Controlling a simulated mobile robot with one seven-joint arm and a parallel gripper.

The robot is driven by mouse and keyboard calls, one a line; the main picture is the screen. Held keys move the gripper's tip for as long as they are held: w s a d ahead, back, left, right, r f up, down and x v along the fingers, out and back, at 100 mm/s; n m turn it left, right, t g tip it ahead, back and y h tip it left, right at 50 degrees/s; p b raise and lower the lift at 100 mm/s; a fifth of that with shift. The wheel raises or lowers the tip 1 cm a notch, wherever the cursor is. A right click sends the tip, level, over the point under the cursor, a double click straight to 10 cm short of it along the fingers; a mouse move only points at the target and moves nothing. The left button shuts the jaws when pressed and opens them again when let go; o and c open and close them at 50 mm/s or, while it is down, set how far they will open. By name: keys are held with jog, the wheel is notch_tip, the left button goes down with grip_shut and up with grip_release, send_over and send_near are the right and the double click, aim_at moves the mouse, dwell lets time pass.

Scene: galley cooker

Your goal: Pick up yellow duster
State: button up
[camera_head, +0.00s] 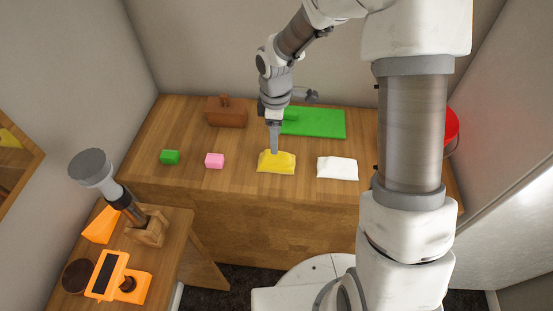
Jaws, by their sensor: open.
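The yellow duster (277,164) lies crumpled on the wooden counter, near the middle of its front part. My gripper (274,150) points down at the duster, with its fingertips over the duster's back edge. The gripper is open. The view is too small to tell whether the fingertips touch the cloth. The fingers hide a little of the duster's far side.
Behind are a brown box (226,113) and a green board (318,123). A red bucket (452,128) is at right. Orange items (108,274) stand on the lower-left table.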

aim_at(277, 158)
jog(key=shift+w+d+f, duration=0.1)
jog(key=shift+w+f, duration=0.05)
jog(key=shift+f, duration=3.7)
grip_shut()
